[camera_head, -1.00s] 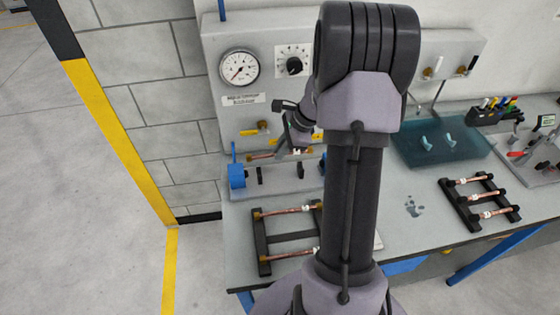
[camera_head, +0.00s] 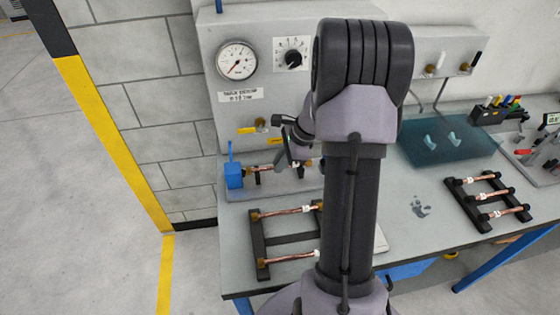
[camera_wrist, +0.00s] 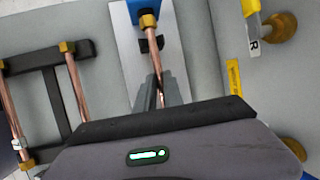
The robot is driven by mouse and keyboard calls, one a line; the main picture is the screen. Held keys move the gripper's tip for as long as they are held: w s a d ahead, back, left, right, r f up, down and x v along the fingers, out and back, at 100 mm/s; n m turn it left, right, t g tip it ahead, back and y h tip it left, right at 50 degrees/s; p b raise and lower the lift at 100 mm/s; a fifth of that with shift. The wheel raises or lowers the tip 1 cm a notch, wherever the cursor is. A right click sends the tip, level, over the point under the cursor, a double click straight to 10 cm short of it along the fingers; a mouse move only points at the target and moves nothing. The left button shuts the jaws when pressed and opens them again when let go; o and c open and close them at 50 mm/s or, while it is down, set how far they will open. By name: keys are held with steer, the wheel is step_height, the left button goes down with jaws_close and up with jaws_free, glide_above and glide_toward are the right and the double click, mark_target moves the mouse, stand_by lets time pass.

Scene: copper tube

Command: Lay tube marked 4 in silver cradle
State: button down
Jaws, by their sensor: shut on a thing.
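My gripper (camera_head: 288,165) is shut on a copper tube (camera_head: 266,168) with a brass end. The wrist view shows the tube (camera_wrist: 154,66) running from between my fingers (camera_wrist: 158,97) toward a blue block (camera_wrist: 143,4). The silver cradle (camera_head: 281,191) is a pale base plate with the blue block (camera_head: 233,175) at its left end and dark supports. The tube lies along the cradle, over a dark support (camera_wrist: 151,45); I cannot tell whether it rests on it. No number on the held tube is readable. My arm hides the cradle's right end.
A black rack (camera_head: 260,244) with two copper tubes stands in front of the cradle. Another black rack (camera_head: 468,204) with several tubes is at right. Behind is a panel with a gauge (camera_head: 236,60) and yellow-handled valve (camera_head: 247,130).

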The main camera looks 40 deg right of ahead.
steer(key=shift+f, duration=0.3)
stand_by(0.5)
steer(key=c, duration=1.4)
jaws_free()
steer(key=p+v, duration=0.5)
steer(key=v, duration=1.2)
steer(key=shift+s+r, duration=0.1)
steer(key=shift+r, duration=0.1)
